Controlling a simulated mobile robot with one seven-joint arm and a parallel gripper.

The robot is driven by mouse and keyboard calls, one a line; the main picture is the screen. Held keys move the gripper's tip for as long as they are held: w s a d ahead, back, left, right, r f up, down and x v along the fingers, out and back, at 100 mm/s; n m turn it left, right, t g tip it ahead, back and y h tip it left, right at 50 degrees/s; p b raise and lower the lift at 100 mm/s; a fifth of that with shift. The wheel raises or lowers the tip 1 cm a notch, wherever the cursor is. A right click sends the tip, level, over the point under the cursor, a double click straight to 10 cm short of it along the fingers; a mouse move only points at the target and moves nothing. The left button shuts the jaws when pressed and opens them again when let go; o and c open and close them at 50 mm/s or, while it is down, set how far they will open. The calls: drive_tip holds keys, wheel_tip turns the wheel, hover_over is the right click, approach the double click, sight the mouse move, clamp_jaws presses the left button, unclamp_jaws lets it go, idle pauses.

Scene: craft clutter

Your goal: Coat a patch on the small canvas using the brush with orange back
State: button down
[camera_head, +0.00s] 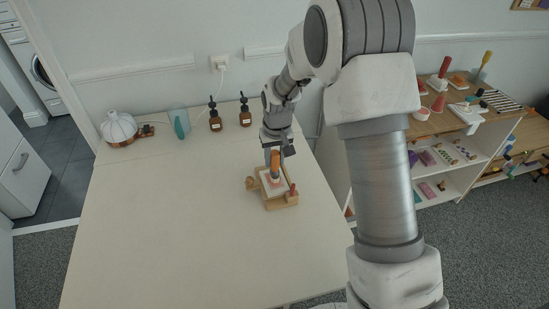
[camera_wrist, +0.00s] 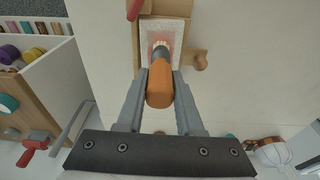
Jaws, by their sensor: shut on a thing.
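The brush with the orange back (camera_wrist: 159,84) is held between the fingers of my gripper (camera_wrist: 158,95), which is shut on it. Its pale bristle end points at the small canvas (camera_wrist: 178,30) and looks to be at or just over its surface; I cannot tell whether they touch. A pinkish patch shows on the canvas around the bristles. The canvas sits in a small wooden stand (camera_head: 282,204) on the table. In the head view my gripper (camera_head: 273,152) is above the stand, with the orange brush (camera_head: 275,166) below it.
The pale table (camera_head: 180,220) is mostly clear to the left and front. Two dark pump bottles (camera_head: 214,117) (camera_head: 245,112), a teal item (camera_head: 179,125) and a white ribbed lamp (camera_head: 118,127) stand along the back. A shelf unit (camera_head: 450,150) with craft items is at the right.

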drive_tip(key=shift+s, duration=0.1)
drive_tip(key=shift+s+d+r, duration=0.1)
drive_tip(key=shift+s+d, duration=0.05)
drive_tip(key=shift+s, duration=0.4)
drive_tip(key=shift+s+d, duration=0.15)
drive_tip(key=shift+s, duration=0.35)
drive_tip(key=shift+r+p, duration=2.2)
drive_tip(key=shift+r, duration=1.35)
drive_tip(key=shift+f, duration=0.1)
drive_tip(key=shift+s+d+f+b, duration=0.1)
drive_tip(key=shift+s+f+b, duration=0.1)
drive_tip(key=shift+f+b, duration=0.65)
drive_tip(key=shift+s+f+b, duration=0.15)
drive_tip(key=shift+f+b, duration=0.55)
drive_tip(key=shift+f, duration=0.35)
drive_tip(key=shift+s+d+f+b, duration=0.1)
drive_tip(key=shift+s+f+b, duration=0.1)
drive_tip(key=shift+f+b, duration=0.65)
drive_tip(key=shift+f, duration=0.1)
